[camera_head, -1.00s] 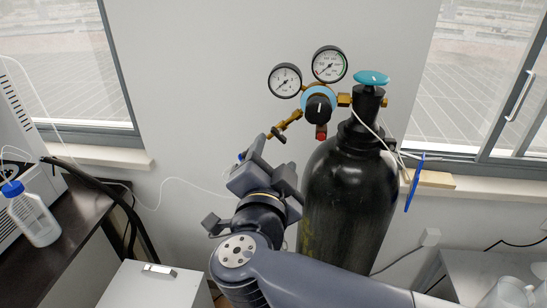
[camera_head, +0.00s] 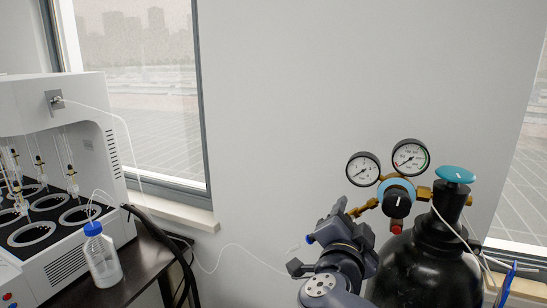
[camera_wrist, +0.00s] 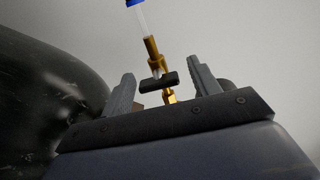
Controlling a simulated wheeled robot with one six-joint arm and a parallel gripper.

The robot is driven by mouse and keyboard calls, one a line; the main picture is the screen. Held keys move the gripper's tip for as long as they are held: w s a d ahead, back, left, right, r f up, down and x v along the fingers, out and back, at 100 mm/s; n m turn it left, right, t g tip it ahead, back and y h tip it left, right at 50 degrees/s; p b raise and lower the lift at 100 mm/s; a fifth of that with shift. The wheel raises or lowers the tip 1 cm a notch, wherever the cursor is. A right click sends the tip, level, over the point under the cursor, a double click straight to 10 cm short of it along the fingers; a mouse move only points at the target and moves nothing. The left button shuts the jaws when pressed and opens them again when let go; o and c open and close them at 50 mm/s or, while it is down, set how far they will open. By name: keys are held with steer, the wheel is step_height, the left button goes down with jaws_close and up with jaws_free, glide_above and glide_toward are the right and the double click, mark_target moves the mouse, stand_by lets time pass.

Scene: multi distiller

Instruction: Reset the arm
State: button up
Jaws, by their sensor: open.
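My gripper (camera_head: 330,228) is in front of the gas cylinder's regulator (camera_head: 397,195), seen from behind in the head view. In the wrist view its two grey fingers (camera_wrist: 163,85) stand well apart. A brass fitting (camera_wrist: 152,48) with a black cross handle (camera_wrist: 158,82) shows in the gap between them. I cannot tell from this view how close the fitting is to the fingers; neither finger is seen pressed on it. Part of the gripper and the lower arm are cut off or hidden in the head view.
The black gas cylinder (camera_head: 425,275) stands right beside my arm; it also fills the left of the wrist view (camera_wrist: 50,95). A white distiller (camera_head: 70,110) and a blue-capped bottle (camera_head: 102,262) are at the left. A thin tube (camera_head: 235,248) hangs along the wall.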

steer(key=shift+x, duration=1.05)
